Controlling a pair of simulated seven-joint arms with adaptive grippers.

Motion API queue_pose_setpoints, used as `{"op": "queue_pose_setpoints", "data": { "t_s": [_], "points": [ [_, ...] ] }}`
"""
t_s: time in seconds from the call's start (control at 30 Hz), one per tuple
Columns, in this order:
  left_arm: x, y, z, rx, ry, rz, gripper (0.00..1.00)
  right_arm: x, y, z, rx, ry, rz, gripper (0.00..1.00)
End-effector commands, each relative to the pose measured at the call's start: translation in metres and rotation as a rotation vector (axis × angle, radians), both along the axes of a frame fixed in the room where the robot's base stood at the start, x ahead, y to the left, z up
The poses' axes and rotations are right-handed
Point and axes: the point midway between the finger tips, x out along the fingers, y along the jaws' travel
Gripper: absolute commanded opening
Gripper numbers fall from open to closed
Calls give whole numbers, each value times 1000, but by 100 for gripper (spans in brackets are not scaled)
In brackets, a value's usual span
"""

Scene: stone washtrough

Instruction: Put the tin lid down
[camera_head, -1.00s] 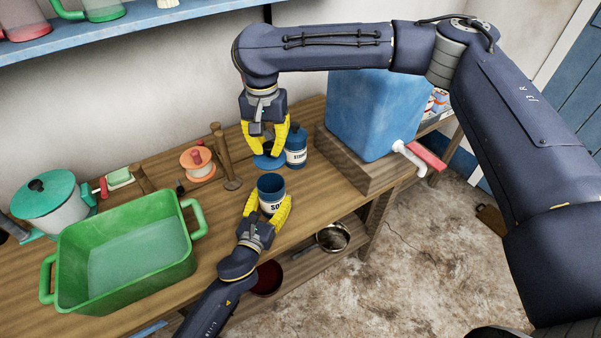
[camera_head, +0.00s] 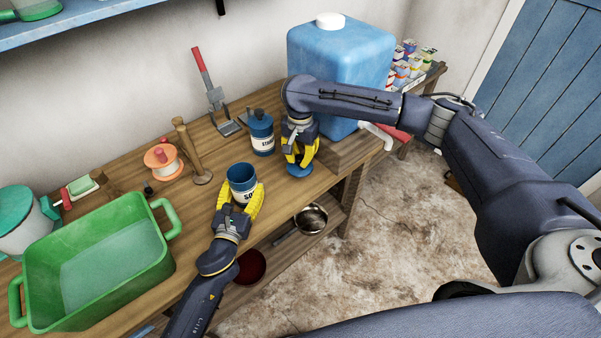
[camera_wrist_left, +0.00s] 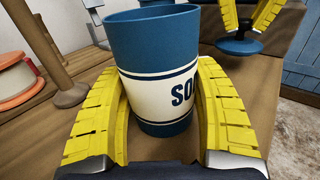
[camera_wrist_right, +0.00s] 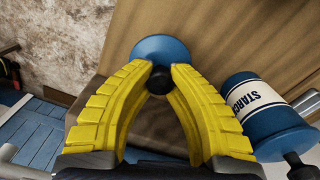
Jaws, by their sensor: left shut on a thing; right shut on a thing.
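The tin lid (camera_head: 299,171) is a blue disc with a dark knob. My right gripper (camera_head: 299,157) is shut on its knob and holds it flat, low over the bench's front part; I cannot tell whether it touches the wood. The lid also shows in the right wrist view (camera_wrist_right: 160,47) and the left wrist view (camera_wrist_left: 239,46). My left gripper (camera_head: 239,195) is shut around the blue-and-white soda tin (camera_head: 242,178), which stands upright with its top open. Its label, partly hidden by a finger, shows in the left wrist view (camera_wrist_left: 158,88).
A lidded starch tin (camera_head: 261,137) stands behind and left of the lid. A blue water container (camera_head: 335,60) with a tap is behind my right arm. A green basin (camera_head: 95,270), an orange-ended spool (camera_head: 163,160) and wooden posts (camera_head: 190,150) are left. The bench's front edge is close.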

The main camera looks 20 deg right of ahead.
Motion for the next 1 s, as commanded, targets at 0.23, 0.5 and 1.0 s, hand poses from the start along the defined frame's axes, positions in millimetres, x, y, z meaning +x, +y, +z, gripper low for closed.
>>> {"op": "queue_pose_setpoints", "data": {
  "t_s": [0.23,0.5,1.0],
  "points": [
    [0,0,0,0,1,0,27,-1,-3,-18,1,3,-7,0],
    [0,0,0,0,1,0,27,-1,-3,-32,1,1,-7,0],
    [0,0,0,0,1,0,27,-1,-3,-35,1,1,-7,33]
  ]
}}
